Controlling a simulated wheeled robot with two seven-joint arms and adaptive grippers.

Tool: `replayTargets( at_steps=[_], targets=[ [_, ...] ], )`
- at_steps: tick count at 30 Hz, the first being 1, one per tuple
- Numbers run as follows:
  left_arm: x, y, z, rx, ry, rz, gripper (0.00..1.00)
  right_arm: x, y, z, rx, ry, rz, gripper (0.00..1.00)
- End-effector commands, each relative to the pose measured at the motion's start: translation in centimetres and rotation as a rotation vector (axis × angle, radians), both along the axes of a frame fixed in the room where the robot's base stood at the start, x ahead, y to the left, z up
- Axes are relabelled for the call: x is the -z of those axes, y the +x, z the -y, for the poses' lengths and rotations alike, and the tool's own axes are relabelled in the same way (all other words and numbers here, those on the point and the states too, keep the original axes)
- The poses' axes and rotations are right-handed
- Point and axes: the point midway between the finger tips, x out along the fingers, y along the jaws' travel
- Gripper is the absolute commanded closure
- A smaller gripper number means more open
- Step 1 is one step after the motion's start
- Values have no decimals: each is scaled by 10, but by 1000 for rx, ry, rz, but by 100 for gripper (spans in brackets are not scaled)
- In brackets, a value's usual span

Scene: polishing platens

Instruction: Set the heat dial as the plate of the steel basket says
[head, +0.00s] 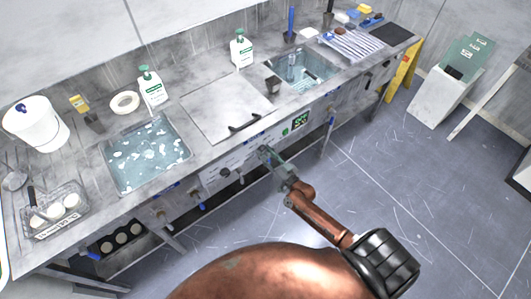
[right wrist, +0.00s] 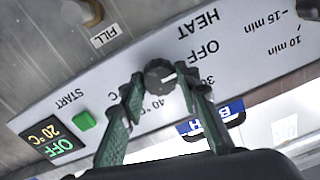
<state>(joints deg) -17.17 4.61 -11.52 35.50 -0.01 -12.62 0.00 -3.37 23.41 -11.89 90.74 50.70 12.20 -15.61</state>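The heat dial (right wrist: 159,74) is a round dark knob on the pale control panel, below the HEAT lettering, which appears upside down in the right wrist view. Its white mark points right, roughly toward the printed 30, with OFF close by. My right gripper (right wrist: 160,80) has its two green fingers on either side of the dial, seemingly touching it. In the head view the right gripper (head: 264,152) is at the panel front and hides the dial. The steel basket (head: 52,217) holds several white discs at the left end of the bench; its plate (head: 54,229) is too small to read. My left gripper is not in view.
A FILL knob (right wrist: 77,12) sits nearby. A water-filled basin (head: 148,160) and a closed lid (head: 226,108) are on the bench. The floor in front is clear.

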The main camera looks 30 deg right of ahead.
Motion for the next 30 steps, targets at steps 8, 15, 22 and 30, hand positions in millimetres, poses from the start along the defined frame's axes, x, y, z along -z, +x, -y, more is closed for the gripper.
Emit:
replayTargets(
  at_steps=[8, 15, 22, 30],
  targets=[
    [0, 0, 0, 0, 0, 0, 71, 0, 0, 0, 0, 0, 0, 91],
    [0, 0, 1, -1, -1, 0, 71, 0, 0, 0, 0, 9, -1, 95],
    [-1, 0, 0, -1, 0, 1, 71, 0, 0, 0, 0, 88, -7, 95],
    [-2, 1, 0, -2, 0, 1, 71, 0, 0, 0, 0, 297, -23, 95]
  ],
)
